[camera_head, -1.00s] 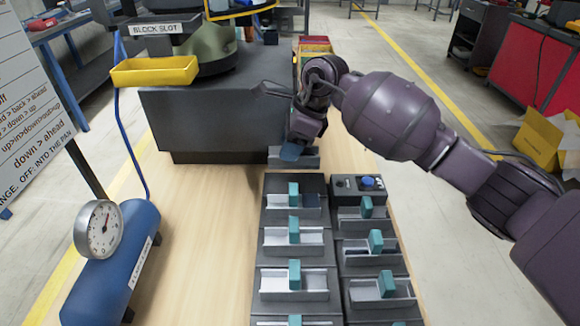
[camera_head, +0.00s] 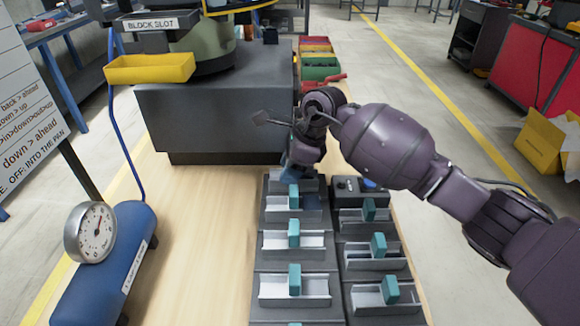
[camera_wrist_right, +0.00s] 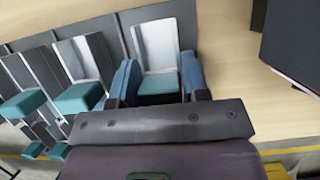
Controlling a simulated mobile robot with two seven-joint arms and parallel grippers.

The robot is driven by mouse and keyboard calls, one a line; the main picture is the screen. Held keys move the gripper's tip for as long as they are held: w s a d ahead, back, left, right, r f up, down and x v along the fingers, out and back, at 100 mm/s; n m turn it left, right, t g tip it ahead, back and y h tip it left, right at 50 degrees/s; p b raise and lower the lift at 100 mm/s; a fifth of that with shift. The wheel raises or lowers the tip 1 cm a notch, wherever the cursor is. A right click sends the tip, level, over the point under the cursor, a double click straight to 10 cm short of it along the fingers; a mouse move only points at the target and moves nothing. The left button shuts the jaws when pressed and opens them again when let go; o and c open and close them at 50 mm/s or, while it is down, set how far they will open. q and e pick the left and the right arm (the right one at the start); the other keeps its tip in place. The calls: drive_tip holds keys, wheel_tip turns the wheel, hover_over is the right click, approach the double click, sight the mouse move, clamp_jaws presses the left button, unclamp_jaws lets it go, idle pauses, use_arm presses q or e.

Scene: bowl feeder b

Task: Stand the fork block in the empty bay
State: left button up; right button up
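My right gripper (camera_head: 298,174) is at the far end of the left column of bays. In the right wrist view its two blue fingers (camera_wrist_right: 155,84) press on both sides of a teal tab (camera_wrist_right: 158,86). The tab belongs to a grey, channel-shaped fork block (camera_wrist_right: 157,45). In the head view this block (camera_head: 277,186) is partly hidden by my gripper. It lies over the farthest bay, in line with the other blocks. The bay itself is largely covered, and I cannot tell whether the block touches its floor. My left gripper is out of view.
Similar blocks with teal tabs fill the nearer left bays (camera_head: 273,241) and the right column (camera_head: 360,296). A dark machine block (camera_head: 215,115) stands just beyond, to the left. A control box (camera_head: 345,186) is close on the right. Bare wooden table (camera_head: 195,240) lies left.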

sight(311, 175)
drive_tip(key=o, duration=0.5)
drive_tip(key=shift+c, duration=0.2)
drive_tip(key=p+v, duration=0.2)
drive_tip(key=v, duration=1)
drive_tip(key=shift+s+d, duration=0.1)
